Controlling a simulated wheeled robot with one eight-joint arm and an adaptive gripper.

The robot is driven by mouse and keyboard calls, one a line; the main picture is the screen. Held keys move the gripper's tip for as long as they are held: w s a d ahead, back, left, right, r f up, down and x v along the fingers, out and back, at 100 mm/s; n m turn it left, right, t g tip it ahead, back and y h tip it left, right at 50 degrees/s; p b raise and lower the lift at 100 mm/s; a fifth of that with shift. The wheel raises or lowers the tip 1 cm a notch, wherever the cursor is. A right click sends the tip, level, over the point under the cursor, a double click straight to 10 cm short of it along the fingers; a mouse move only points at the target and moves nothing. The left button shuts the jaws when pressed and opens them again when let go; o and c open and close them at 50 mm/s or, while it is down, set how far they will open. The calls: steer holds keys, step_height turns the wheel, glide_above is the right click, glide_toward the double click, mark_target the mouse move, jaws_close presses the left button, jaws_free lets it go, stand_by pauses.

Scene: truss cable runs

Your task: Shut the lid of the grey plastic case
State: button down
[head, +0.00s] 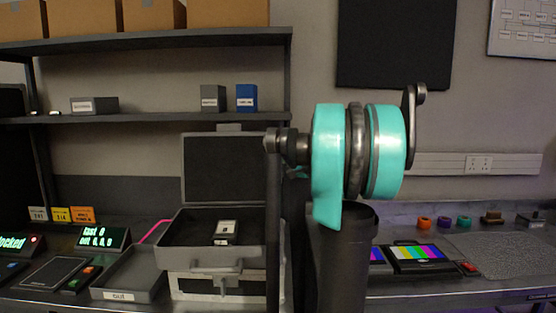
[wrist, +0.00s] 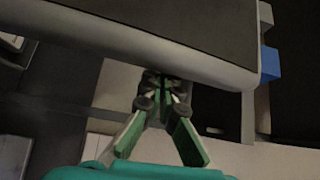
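The grey plastic case (head: 196,257) stands open on the bench in the head view. Its dark-faced lid (head: 224,168) is raised about upright at the back. A small white-labelled block (head: 226,229) lies inside. In the wrist view a dark panel with a grey rim, which looks like the lid (wrist: 205,62), crosses the top. My gripper (wrist: 163,88) has its fingertips close together right at that rim. The rim partly covers the tips, and I cannot tell whether they touch it. In the head view my arm covers the right side of the case, and my gripper cannot be made out.
A pale box (head: 215,286) sits below the case front. A grey tray (head: 130,275) lies left of it. A shelf with a grey box (head: 213,98) and a blue box (head: 246,97) runs above. A colour-striped screen (head: 418,255) stands on the bench at right.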

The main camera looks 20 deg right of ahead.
mark_target(273, 161)
steer(key=shift+s+a, duration=0.35)
steer(key=shift+s, duration=0.75)
steer(key=shift+s+a, duration=0.3)
steer(key=shift+s, duration=0.8)
steer(key=shift+s+a, duration=0.35)
steer(key=shift+s, duration=0.75)
